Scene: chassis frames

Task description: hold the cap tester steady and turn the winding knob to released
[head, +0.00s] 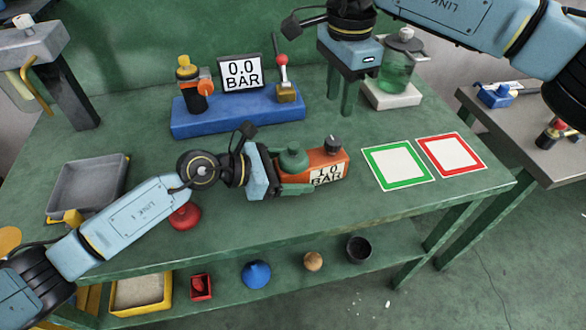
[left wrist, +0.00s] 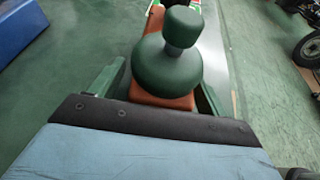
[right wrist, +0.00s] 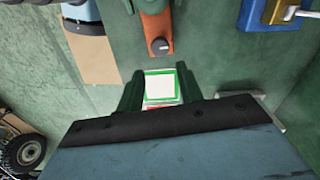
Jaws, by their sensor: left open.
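The cap tester (head: 328,160) is an orange box with a white "1.0 BAR" display and a green domed piece (head: 293,160) on its left end. The dark winding knob (head: 333,143) stands on its right end; it also shows in the right wrist view (right wrist: 160,46). My left gripper (head: 291,175) is open, its green fingers around the tester's left end; the left wrist view shows the orange body (left wrist: 160,98) between them. Whether they touch it, I cannot tell. My right gripper (head: 343,108) is open and empty, pointing down above the table, behind and apart from the tester.
Behind stands a blue base (head: 238,118) with a "0.0 BAR" display and fittings. A green jar (head: 398,70) on a white block is near my right gripper. Green-framed (head: 400,165) and red-framed (head: 451,155) mats lie right of the tester. A grey tray (head: 88,188) is at left.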

